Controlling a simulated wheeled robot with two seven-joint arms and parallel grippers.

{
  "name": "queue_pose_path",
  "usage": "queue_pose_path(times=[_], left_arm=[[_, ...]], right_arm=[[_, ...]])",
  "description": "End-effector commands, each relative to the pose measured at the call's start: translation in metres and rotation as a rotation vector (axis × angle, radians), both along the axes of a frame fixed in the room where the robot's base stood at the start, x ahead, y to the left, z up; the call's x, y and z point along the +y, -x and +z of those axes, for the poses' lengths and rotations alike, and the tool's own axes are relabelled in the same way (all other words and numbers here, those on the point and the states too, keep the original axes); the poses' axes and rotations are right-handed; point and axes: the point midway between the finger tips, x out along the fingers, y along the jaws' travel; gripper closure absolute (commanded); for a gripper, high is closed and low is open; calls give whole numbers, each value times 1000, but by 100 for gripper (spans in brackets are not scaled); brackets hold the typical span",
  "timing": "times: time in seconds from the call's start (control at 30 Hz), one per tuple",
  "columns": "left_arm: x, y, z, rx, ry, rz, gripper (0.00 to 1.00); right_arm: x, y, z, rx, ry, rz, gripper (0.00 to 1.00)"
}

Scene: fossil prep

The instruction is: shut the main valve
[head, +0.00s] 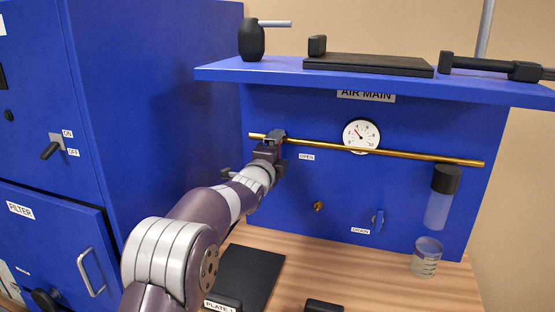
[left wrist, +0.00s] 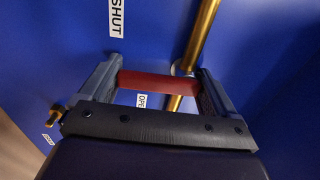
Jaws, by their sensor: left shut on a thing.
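The main valve's red handle (left wrist: 158,82) shows between my left fingers in the left wrist view. It lies crosswise to the brass pipe (left wrist: 203,35). A SHUT label (left wrist: 116,18) is above it, and a partly hidden OPEN label (left wrist: 141,101) is below. My left gripper (head: 275,138) is shut on the handle, at the left part of the brass pipe (head: 420,156) on the blue AIR MAIN panel (head: 265,105). In the head view the gripper hides most of the valve and the SHUT label. The OPEN label (head: 307,157) is just right of the gripper. My right gripper is out of view.
A gauge (head: 361,135) sits behind the pipe. A shelf (head: 400,80) with tools overhangs the panel. A blue cabinet (head: 160,100) stands left; a beaker (head: 426,258) stands right.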

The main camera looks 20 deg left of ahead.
Motion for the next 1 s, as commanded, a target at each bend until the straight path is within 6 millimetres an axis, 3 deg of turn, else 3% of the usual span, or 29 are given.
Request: queue_pose_path(times=[0.47, 0.5, 0.8, 1.0], left_arm=[[0, 0, -5, 10, -12, -1, 64], [0, 0, -5, 10, -12, -1, 0], [0, 4, -3, 4, -11, -1, 0], [1, 38, -4, 3, -12, 0, 0]], right_arm=[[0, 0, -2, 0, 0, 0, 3], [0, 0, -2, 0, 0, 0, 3], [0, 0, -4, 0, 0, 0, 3], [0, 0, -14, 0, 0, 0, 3]])
